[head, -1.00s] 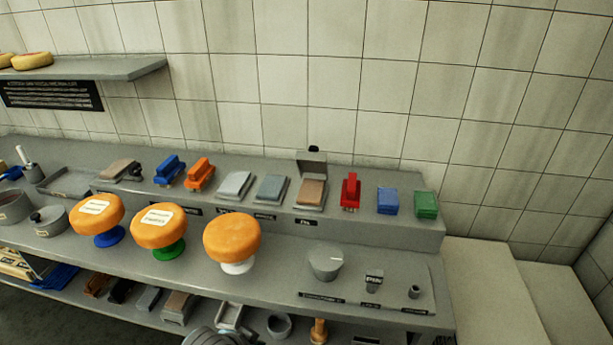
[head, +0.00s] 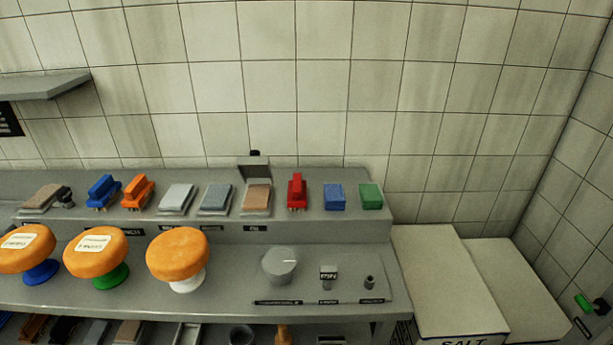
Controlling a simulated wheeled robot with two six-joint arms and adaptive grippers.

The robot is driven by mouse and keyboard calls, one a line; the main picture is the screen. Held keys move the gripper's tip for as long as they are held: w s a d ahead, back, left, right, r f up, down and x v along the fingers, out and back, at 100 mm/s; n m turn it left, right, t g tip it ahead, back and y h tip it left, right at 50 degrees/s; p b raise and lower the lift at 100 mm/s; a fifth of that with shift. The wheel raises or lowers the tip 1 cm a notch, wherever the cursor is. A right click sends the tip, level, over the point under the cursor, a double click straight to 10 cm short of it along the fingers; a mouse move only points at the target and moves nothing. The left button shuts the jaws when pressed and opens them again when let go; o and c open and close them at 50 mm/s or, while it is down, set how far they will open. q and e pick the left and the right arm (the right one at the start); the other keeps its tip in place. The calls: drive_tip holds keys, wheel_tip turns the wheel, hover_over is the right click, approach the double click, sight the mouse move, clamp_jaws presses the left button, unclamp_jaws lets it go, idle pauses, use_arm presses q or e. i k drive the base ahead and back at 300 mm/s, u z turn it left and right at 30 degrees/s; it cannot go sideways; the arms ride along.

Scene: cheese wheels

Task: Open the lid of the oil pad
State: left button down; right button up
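A tan-brown pad (head: 257,198) in a shallow grey tray sits on the raised back ledge in the head view. A grey lid (head: 254,168) with a black knob stands upright at its back edge, so this pad lies uncovered. A short black label (head: 255,228) on the ledge front below it is too small to read surely; I take this pad to be the oil pad. To its left are a blue-grey pad (head: 216,199) and a pale grey pad (head: 177,198). Neither of my grippers is in view.
A red tool (head: 297,191), a blue block (head: 334,197) and a green block (head: 371,196) stand right of the pad. Orange cheese wheels (head: 178,254) on stands and a grey round container (head: 279,267) are in front, lower. White bins (head: 447,281) stand at right.

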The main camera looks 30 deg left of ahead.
sight(254, 166)
drive_tip(key=z, duration=0.6)
drive_tip(key=i, duration=1.25)
drive_tip(key=u, duration=2.25)
